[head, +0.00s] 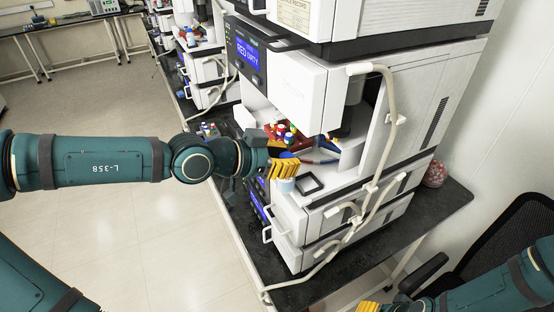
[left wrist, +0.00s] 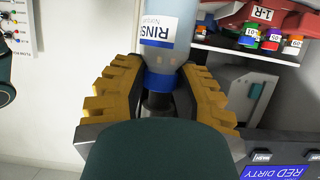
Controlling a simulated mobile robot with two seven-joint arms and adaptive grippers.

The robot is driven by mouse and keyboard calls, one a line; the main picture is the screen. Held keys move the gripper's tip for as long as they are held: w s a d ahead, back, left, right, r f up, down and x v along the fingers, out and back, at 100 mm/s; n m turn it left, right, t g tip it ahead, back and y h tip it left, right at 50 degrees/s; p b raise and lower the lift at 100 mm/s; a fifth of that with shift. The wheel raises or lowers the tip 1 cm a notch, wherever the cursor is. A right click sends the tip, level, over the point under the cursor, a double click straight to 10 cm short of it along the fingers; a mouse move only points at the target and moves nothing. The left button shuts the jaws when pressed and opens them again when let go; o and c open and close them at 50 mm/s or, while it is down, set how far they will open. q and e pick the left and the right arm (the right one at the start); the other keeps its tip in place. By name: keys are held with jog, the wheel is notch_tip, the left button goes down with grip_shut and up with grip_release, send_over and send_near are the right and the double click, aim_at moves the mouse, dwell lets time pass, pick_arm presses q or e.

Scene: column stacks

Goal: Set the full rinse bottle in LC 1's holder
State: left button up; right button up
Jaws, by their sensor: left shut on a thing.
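The rinse bottle (left wrist: 172,30), with a blue neck band and a white label reading "RINS", is between the yellow fingers of my left gripper (left wrist: 160,95). It appears upside down in the left wrist view, and its far end is cut off. In the head view my left gripper (head: 283,169) is shut on it, at the front of the near white instrument stack; a pale blue part of the bottle (head: 286,186) shows below the fingers. A dark square frame (head: 309,183), possibly the holder, lies on the white ledge just right of it. My right gripper (head: 369,307) barely shows at the bottom edge.
A red rack (head: 285,135) with colored-capped vials sits in the open bay behind my left gripper. The near stack (head: 300,95) has a blue screen reading "RED DIRTY". Pale tubing (head: 388,120) hangs down its side. A black chair (head: 510,235) stands at right.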

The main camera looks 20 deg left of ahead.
pick_arm(q)
jog(key=shift+w+d+f, duration=0.1)
jog(key=shift+w+d, duration=0.65)
jog(key=shift+w, duration=0.25)
jog(key=shift+w+d, duration=0.75)
jog(key=shift+w, duration=0.2)
jog(key=shift+w+d, duration=0.3)
jog(key=shift+w, duration=0.05)
jog(key=shift+f, duration=0.85)
dwell(0.6)
dwell(0.3)
jog(key=o, duration=0.9)
jog(key=shift+v, duration=5.95)
jog(key=shift+a, duration=0.1)
